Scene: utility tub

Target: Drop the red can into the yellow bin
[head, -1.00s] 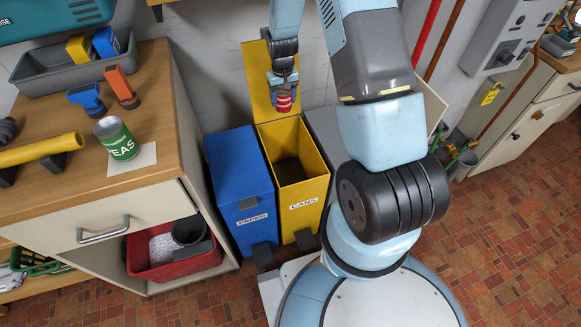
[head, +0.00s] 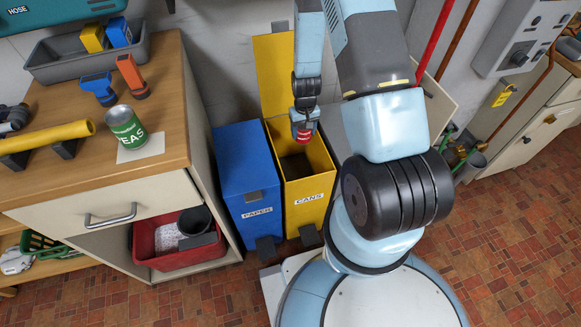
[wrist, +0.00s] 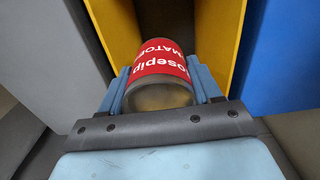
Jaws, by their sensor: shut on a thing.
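The red can (head: 303,134) is held in my gripper (head: 304,126), above the open yellow bin (head: 308,212) labelled CANS. In the wrist view the can (wrist: 161,62) sits between the two blue fingers of my gripper (wrist: 162,85), its red label with white lettering showing and its near end towards the camera. The yellow walls of the bin (wrist: 212,42) lie beyond the can in that view. The bin's lid stands up at the back, and its inside looks dark. The can's exact height over the rim is hard to tell.
A blue bin (head: 247,183) labelled PAPER stands directly left of the yellow bin, its lid shut. A wooden-topped cabinet (head: 165,160) is further left, with a green can (head: 126,126) on it. A grey bin (wrist: 52,60) shows on the other side in the wrist view.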

